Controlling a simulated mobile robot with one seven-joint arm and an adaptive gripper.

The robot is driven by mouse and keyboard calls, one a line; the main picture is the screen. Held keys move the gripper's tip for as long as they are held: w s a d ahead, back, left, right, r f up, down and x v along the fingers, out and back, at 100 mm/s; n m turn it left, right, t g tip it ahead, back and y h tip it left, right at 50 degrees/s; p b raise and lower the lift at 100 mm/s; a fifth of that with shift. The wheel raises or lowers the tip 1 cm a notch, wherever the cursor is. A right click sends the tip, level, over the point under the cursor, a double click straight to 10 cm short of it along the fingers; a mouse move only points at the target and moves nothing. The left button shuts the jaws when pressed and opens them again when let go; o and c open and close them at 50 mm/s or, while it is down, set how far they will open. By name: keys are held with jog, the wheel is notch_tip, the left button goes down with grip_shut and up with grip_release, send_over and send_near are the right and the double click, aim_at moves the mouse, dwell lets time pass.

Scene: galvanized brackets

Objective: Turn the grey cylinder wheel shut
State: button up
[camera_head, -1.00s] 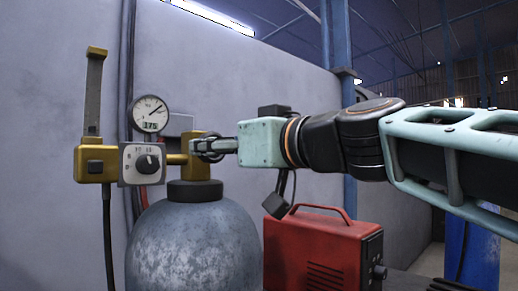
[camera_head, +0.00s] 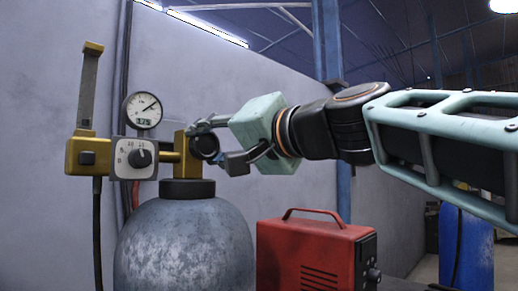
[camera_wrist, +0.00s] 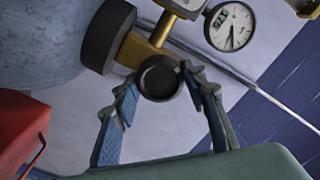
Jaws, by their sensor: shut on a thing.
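The grey cylinder (camera_head: 185,250) stands upright at the lower left of the head view, with a black collar under a brass valve. Its small dark round wheel (camera_wrist: 160,78) sits on the valve's end and faces my gripper in the wrist view. My gripper (camera_wrist: 163,82) is shut on the wheel, with one finger on either side of its rim. In the head view my gripper (camera_head: 208,143) reaches the valve from the right and is tilted about its own axis. The fingers partly hide the wheel there.
A round gauge (camera_head: 143,110) and a regulator with a numbered black knob (camera_head: 140,158) are left of the valve. A red machine (camera_head: 315,255) with a handle stands right of the cylinder, below my arm. A grey wall (camera_head: 260,90) is behind.

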jog(key=m, duration=0.3)
jog(key=shift+m, duration=0.4)
jog(key=m, duration=0.3)
jog(key=shift+m+p, duration=0.3)
jog(key=shift+p, duration=0.1)
jog(key=m+p, duration=0.1)
jog(key=m, duration=0.2)
jog(key=shift+m, duration=0.3)
jog(key=shift+m+p, duration=0.55)
jog(key=shift+m, duration=0.95)
jog(key=o, duration=1.2)
